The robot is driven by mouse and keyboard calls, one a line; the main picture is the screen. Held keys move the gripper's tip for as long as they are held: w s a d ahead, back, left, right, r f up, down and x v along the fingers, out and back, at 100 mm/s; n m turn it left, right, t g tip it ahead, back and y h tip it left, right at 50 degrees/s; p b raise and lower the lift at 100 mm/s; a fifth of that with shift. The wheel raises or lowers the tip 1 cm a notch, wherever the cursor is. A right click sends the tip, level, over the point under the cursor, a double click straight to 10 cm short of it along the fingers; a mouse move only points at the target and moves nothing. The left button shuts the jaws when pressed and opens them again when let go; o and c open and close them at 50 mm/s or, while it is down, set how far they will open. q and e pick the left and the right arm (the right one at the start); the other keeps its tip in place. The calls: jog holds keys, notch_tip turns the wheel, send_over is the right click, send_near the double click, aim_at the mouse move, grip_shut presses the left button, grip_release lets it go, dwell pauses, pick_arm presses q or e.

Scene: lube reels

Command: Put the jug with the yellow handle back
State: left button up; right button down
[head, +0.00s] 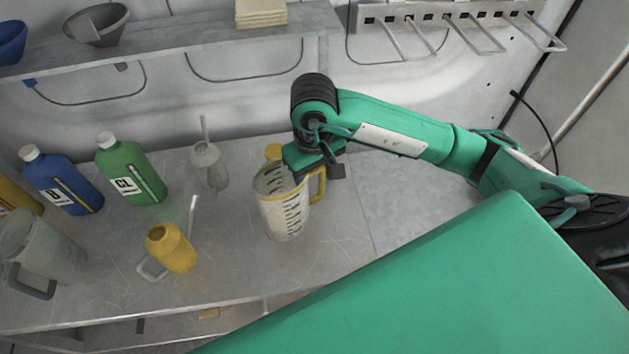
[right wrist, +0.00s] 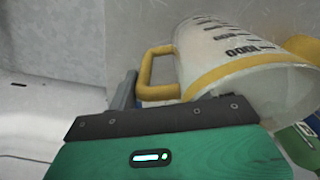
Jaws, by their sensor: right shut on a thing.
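The jug with the yellow handle (head: 284,215) is clear with dark graduation marks and a yellow rim, and is close to upright at the bench's middle. Its handle (head: 319,185) is on its right side. In the right wrist view the jug (right wrist: 238,65) shows tilted at the upper right, with its handle (right wrist: 147,72) by the finger. My right gripper (head: 308,164) is shut on the jug near its rim and handle, and partly hides its top. I cannot tell whether the base touches the bench. My left gripper is not in view.
On the bench (head: 110,275) stand a grey-handled jug (head: 45,250), a yellow can (head: 170,250), a clear spouted can (head: 208,166), and blue (head: 62,183) and green (head: 130,172) bottles. A shelf (head: 170,42) and hook rack (head: 440,15) are behind. Right of the jug is clear.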

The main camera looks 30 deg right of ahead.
aim_at(315, 197)
jog(key=shift+f+p, duration=0.55)
jog(key=shift+f, duration=1.25)
jog(key=shift+f, duration=0.15)
jog(key=c, duration=0.6)
grip_release()
